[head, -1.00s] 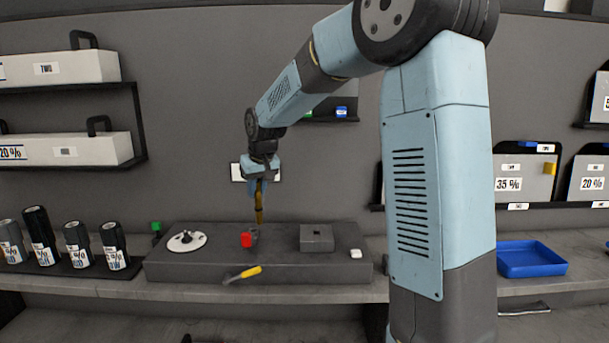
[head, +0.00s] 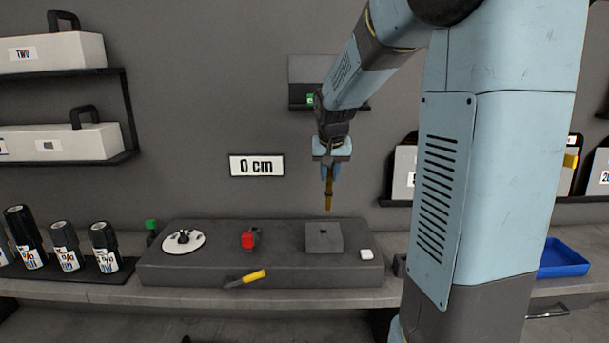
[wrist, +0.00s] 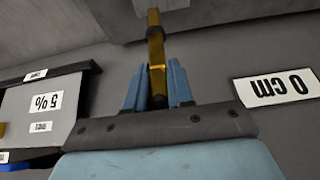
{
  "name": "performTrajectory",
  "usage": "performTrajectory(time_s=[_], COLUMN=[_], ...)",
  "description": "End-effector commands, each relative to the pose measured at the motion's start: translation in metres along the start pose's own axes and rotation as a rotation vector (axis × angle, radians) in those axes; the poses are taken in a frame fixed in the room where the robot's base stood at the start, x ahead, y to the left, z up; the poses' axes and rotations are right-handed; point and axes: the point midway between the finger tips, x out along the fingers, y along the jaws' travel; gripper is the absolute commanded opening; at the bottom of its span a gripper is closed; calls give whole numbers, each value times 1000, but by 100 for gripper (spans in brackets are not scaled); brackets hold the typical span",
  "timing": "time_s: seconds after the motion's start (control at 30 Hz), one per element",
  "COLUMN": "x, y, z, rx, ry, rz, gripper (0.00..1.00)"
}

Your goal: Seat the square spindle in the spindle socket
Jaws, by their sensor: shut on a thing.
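The brass-coloured square spindle (head: 329,197) hangs upright from my gripper (head: 329,175). In the wrist view, the blue fingers of my gripper (wrist: 157,85) are shut on the spindle (wrist: 155,45), which sticks out past their tips. A grey block with a small dark square hole in its top, which looks like the spindle socket (head: 316,240), sits on the right part of the grey bench fixture (head: 200,270). The spindle's lower tip is above this block, apart from it. The wrist view does not show the hole clearly.
On the fixture are a white disc (head: 170,245) with a dark knob, a red part (head: 248,240) and a small white piece (head: 366,254). A yellow-handled tool (head: 254,276) lies at its front edge. Bottles (head: 65,245) stand left; a blue tray (head: 564,260) is right.

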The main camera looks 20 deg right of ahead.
Motion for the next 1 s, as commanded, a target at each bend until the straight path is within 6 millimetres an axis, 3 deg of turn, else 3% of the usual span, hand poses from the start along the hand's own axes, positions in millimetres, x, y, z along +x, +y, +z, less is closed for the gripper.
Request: performTrajectory(time_s=[0.3,0.7,1.0], x=[13,40,50], y=[-16,-18,-18], z=[11,23,27], rx=[-25,-28,-28], ry=[1,2,3], rz=[-10,-12,-12], gripper=[0,0,0])
